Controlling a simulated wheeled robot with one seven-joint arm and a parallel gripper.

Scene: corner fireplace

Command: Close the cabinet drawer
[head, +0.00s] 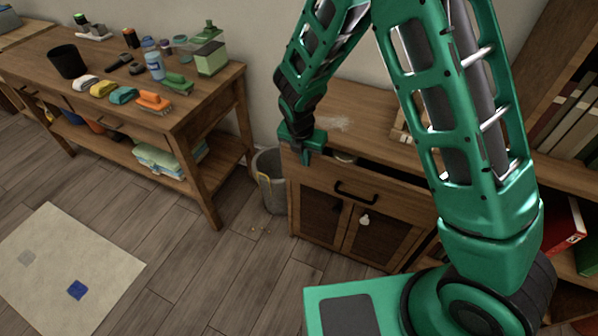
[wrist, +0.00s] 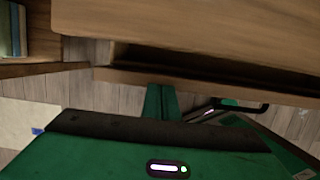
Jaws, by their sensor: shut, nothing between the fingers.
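The wooden cabinet (head: 375,122) stands against the wall in the head view, its top also filling the upper part of the wrist view (wrist: 200,28). Its drawer (head: 315,180) sticks out, with a dark gap (head: 385,169) between drawer front and cabinet top. The drawer front's edge runs across the wrist view (wrist: 215,78), with its black handle (wrist: 238,110) at right; the handle (head: 355,192) also shows in the head view. My gripper (head: 305,156) is shut and empty at the drawer's left front. Its fingers (wrist: 161,98) appear close to the front; contact is unclear.
A grey bin (head: 270,180) stands left of the cabinet. A workbench (head: 195,105) with bottles, brushes and sponges is further left. A bookshelf (head: 560,85) is at right. A pale mat (head: 60,265) lies on the open wooden floor.

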